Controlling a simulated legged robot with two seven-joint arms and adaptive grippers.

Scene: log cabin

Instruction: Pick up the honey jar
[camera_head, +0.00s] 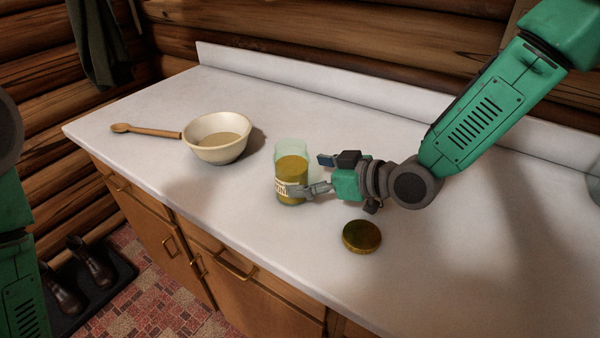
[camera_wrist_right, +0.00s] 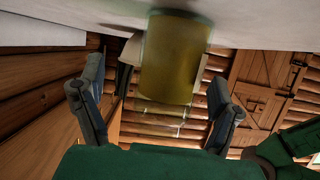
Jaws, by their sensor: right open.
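The honey jar (camera_head: 291,178) is a clear glass jar with golden honey and a pale label, standing upright and lidless on the white countertop. My right gripper (camera_head: 312,174) is at the jar's right side, its fingers open and pointing toward the jar. In the right wrist view the jar (camera_wrist_right: 173,60) appears between and ahead of the two spread fingers of my right gripper (camera_wrist_right: 158,105). I cannot tell whether a finger touches the glass. Of my left arm only green parts show at the left edge; its gripper is out of view.
A gold lid (camera_head: 361,237) lies on the counter (camera_head: 440,270) in front of my right gripper. A cream bowl (camera_head: 218,138) stands left of the jar, with a wooden spoon (camera_head: 147,131) beside it. A low backsplash (camera_head: 330,85) runs along the back. The counter's front edge is near the jar.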

